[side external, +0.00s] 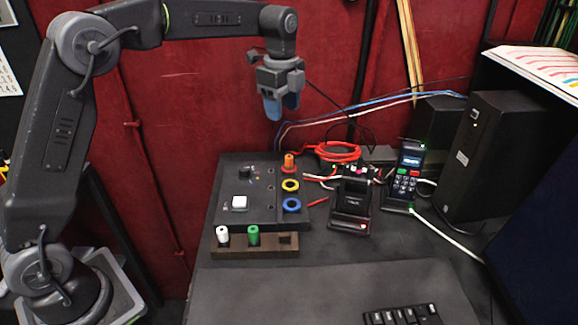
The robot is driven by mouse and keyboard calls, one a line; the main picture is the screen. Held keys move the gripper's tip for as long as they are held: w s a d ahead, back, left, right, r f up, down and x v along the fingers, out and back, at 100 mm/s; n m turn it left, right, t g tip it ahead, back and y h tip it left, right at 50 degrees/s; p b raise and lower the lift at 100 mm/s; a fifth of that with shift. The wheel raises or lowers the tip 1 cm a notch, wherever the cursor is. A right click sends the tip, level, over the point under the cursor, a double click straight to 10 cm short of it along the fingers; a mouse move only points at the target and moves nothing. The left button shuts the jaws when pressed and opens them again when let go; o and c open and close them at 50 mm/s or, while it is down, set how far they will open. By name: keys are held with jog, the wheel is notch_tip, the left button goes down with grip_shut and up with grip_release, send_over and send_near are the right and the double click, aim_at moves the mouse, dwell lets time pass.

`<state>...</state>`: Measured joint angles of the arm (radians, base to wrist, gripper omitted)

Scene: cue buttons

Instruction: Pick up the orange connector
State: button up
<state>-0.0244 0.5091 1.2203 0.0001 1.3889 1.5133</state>
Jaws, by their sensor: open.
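The orange connector (289,163) stands upright at the right back of a dark panel box (235,176), above a yellow ring (290,186) and a blue ring (291,205). My gripper (281,108) hangs above and slightly left of the orange connector in the picture, pointing down with blue fingertips. It is open, holds nothing and is clear of the connector. A wooden rack (254,245) in front of the box holds a white connector (223,235) and a green connector (253,235); its right-hand slot is empty.
A white button (239,202) sits on the panel. Right of it are a black cradle device (352,202), red coiled cable (338,151), a handset (407,175) and a tall black speaker (490,158). Loose wires run behind. A keyboard (402,315) lies in front; the dark mat (300,285) is mostly clear.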

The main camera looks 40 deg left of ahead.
aim_at(289, 157)
jog(key=shift+m, duration=0.5)
jog(key=f, duration=0.3)
jog(key=w+f, duration=0.1)
jog(key=f, duration=0.5)
jog(key=shift+w+f, duration=0.2)
jog(key=shift+f, duration=0.2)
jog(key=shift+w+d+f, duration=0.1)
jog(key=shift+d+f, duration=0.05)
jog(key=shift+f, duration=1.15)
jog(key=shift+d+f, duration=0.1)
jog(key=shift+f, duration=1.2)
jog(key=shift+c, duration=0.4)
grip_shut()
